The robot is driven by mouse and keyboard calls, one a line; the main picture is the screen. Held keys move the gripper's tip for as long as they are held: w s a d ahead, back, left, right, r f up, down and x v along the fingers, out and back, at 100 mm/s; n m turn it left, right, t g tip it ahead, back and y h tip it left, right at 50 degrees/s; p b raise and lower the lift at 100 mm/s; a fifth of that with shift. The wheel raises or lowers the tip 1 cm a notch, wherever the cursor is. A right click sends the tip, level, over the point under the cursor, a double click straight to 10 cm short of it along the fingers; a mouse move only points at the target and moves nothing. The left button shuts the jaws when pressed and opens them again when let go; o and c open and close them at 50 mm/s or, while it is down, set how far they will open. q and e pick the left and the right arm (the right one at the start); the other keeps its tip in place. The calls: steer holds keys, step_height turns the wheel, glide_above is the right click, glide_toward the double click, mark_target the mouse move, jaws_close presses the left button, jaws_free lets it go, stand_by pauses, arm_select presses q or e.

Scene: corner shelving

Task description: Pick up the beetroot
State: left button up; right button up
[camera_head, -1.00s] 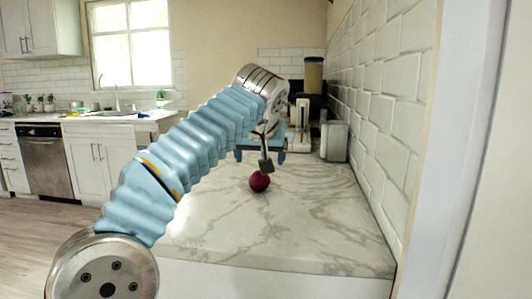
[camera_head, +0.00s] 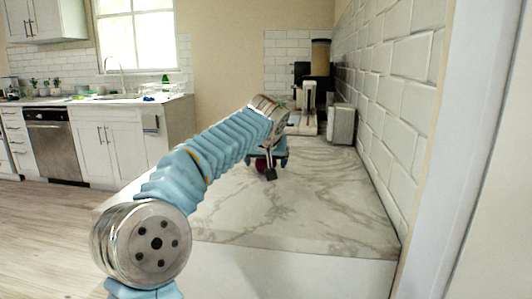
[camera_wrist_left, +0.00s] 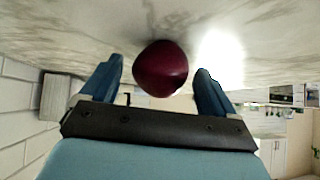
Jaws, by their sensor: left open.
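The beetroot (camera_head: 261,165) is a dark red round thing on the marble counter (camera_head: 320,212). In the head view it is partly hidden by my left gripper (camera_head: 268,171), which is low over the counter. In the left wrist view the beetroot (camera_wrist_left: 161,68) sits between and a little beyond the tips of the open fingers (camera_wrist_left: 161,78), with a gap on both sides. The left gripper is open and holds nothing. My right gripper is not in view.
A white tiled wall (camera_head: 400,110) runs along the right side of the counter. A grey-white box-like appliance (camera_head: 341,124) and a coffee-machine-like appliance (camera_head: 308,108) stand at the back. The front of the counter is clear.

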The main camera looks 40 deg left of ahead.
arm_select(q)
steer(key=shift+w+a+f, duration=0.25)
steer(key=shift+w+f, duration=0.05)
steer(key=shift+f, duration=0.1)
steer(key=c, duration=1.2)
